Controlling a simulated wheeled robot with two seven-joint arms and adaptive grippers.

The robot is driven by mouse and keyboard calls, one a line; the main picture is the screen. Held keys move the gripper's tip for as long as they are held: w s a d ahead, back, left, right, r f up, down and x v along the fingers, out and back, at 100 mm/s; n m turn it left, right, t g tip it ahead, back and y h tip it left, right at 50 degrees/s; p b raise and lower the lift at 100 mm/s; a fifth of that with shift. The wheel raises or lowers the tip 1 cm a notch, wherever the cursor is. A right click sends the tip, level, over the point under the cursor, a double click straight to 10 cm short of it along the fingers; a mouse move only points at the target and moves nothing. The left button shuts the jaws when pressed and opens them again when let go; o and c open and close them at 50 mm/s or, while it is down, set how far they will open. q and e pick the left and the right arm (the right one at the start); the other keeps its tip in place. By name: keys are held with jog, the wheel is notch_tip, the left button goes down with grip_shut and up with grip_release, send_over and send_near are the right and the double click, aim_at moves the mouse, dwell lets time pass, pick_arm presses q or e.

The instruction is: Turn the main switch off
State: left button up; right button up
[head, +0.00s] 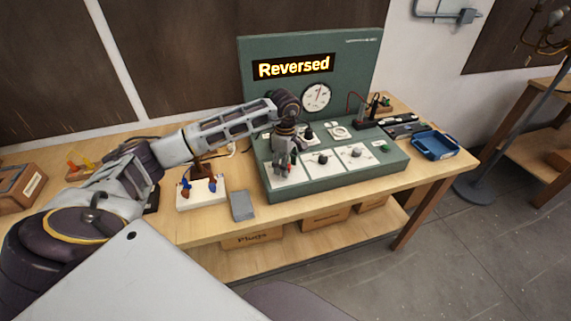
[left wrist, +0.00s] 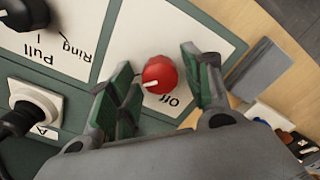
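The main switch is a red round knob (left wrist: 160,74) with a white pointer, on a white panel marked "Off". Its pointer is turned toward the lower left in the left wrist view, a little to the side of the "Off" lettering. My left gripper (left wrist: 157,75) is open, with one finger on each side of the knob and gaps showing; contact is not visible. In the head view my left gripper (head: 284,165) points down over the front left of the green test console (head: 335,185) and mostly hides the knob. My right gripper is not in view.
The console's display (head: 293,66) reads "Reversed", beside a round dial (head: 316,96). Other knobs and a plug are close to the red knob. A grey block (head: 243,205) and a white board (head: 190,202) lie left of the console; a blue tray (head: 435,146) is at right.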

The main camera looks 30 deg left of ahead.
pick_arm(q)
jog(key=c, duration=0.8)
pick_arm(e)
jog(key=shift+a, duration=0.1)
pick_arm(q)
jog(key=shift+n+b, duration=0.3)
jog(key=shift+n, duration=0.4)
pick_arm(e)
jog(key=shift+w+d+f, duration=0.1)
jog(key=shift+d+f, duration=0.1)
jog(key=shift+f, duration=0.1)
pick_arm(q)
jog(key=n+b, duration=0.1)
jog(key=n, duration=0.2)
jog(key=n+b, duration=0.1)
jog(key=n, duration=0.2)
jog(key=n+b, duration=0.1)
jog(key=n, duration=0.5)
jog(key=shift+n, duration=2.3)
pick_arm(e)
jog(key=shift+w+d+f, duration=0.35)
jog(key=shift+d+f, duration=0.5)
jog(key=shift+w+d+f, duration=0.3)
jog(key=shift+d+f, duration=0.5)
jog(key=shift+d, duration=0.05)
